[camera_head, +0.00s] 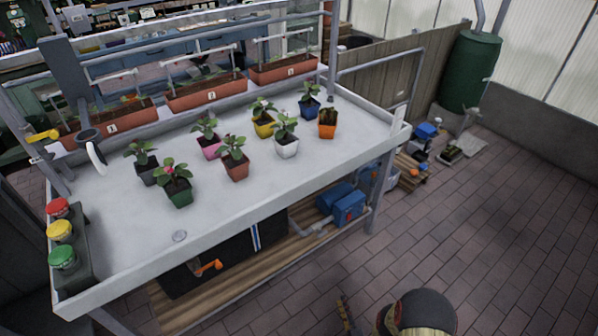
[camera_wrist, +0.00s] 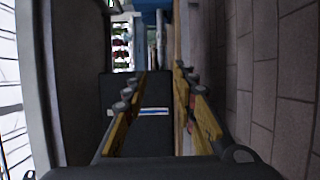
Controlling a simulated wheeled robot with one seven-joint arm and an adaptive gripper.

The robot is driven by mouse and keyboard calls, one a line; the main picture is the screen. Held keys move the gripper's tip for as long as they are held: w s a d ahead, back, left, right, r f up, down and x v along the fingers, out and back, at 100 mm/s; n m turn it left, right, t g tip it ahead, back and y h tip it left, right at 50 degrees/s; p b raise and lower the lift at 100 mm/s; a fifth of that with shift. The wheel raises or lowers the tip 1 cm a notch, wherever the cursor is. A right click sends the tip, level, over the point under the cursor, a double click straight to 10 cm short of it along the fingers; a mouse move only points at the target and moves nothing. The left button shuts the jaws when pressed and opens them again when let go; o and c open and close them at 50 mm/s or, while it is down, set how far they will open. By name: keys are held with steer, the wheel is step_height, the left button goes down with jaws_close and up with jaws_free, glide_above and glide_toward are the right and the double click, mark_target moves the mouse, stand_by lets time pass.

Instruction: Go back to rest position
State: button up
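My gripper (camera_wrist: 160,78) shows in the wrist view with its two yellow-brown fingers apart and nothing between them. Beyond the fingers is a black box (camera_wrist: 152,132) with a white and blue stripe, under the table. In the head view, part of my arm shows at the bottom edge, in front of the table and low over the brick floor. A yellowish finger of my gripper (camera_head: 347,318) shows there; the rest of it is hidden or cut off.
A white-topped table (camera_head: 120,225) carries several potted plants, planter boxes (camera_head: 205,93) at its back and a stand with coloured buttons (camera_head: 75,270) at left. A blue machine (camera_head: 345,205) sits on its lower shelf. The brick floor (camera_head: 480,230) at right is clear.

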steer(key=w+d+r+m+g+h+p, duration=0.1)
steer(key=w+d+r+m, duration=0.15)
steer(key=w+r, duration=0.8)
steer(key=w+d+r+m+g+p, duration=0.1)
steer(key=w+d+r+g, duration=0.15)
steer(key=w+r, duration=0.8)
steer(key=w+d+r+m+g+h+p, duration=0.1)
steer(key=w+r+m, duration=0.25)
steer(key=r, duration=1.05)
steer(key=w+d+r+m+g+h, duration=0.15)
steer(key=w+r, duration=0.35)
steer(key=r, duration=0.8)
steer(key=s+a+r+m+g+h+p, duration=0.1)
steer(key=s+r+m, duration=0.2)
steer(key=s+r, duration=0.85)
steer(key=s+a+r+m+g+h+p, duration=0.15)
steer(key=s+r+m, duration=0.25)
steer(key=s+r, duration=0.7)
steer(key=s+a+r+m+g, duration=0.1)
steer(key=s+r, duration=0.1)
steer(key=s, duration=0.8)
steer(key=s+a+r+m+g+y+p, duration=0.1)
steer(key=s+a+r+m, duration=0.1)
steer(key=s, duration=0.8)
steer(key=s+a+r+m+g+y, duration=0.1)
steer(key=s+r, duration=0.3)
steer(key=s, duration=0.6)
steer(key=shift+s+a+m, duration=0.3)
steer(key=shift+a+m, duration=0.1)
steer(key=shift+m, duration=0.25)
